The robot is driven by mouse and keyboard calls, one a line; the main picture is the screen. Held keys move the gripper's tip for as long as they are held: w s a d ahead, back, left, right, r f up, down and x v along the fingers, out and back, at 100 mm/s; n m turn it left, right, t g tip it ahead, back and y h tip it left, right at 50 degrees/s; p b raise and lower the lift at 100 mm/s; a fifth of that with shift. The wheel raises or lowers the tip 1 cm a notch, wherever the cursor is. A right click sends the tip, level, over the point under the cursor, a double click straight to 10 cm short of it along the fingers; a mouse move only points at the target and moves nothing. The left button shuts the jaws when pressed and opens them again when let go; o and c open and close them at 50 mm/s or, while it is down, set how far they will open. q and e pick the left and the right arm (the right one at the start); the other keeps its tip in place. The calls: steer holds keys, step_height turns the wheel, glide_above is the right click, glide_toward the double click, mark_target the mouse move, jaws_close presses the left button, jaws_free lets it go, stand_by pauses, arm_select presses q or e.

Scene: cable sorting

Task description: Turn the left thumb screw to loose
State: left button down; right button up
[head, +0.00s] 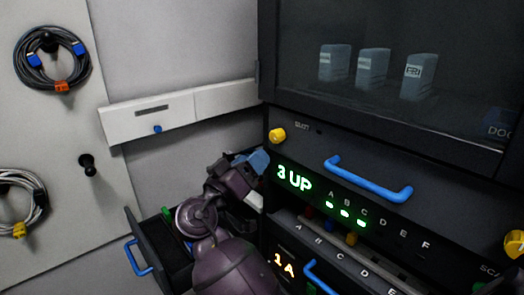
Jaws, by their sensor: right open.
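The left thumb screw (277,135) is a yellow knob at the left end of a dark rack panel, beside a green display reading "3 UP". My right gripper (256,161) is just below and to the left of this screw, with its blue fingertip part near the panel edge. It is open and looks apart from the screw, with nothing visible in it. The gap between its fingers is hard to make out from here. My left gripper is not in view.
A blue handle (368,180) juts from the same panel. Another yellow knob (515,243) is at the right edge. Below is an open unit with an orange display. An open drawer with a blue handle (138,257) is at lower left. Coiled cables (22,205) hang on the left wall.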

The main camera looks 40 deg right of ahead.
steer(key=v, duration=0.2)
steer(key=shift+a+f, duration=0.1)
steer(key=shift+a, duration=0.15)
stand_by(0.4)
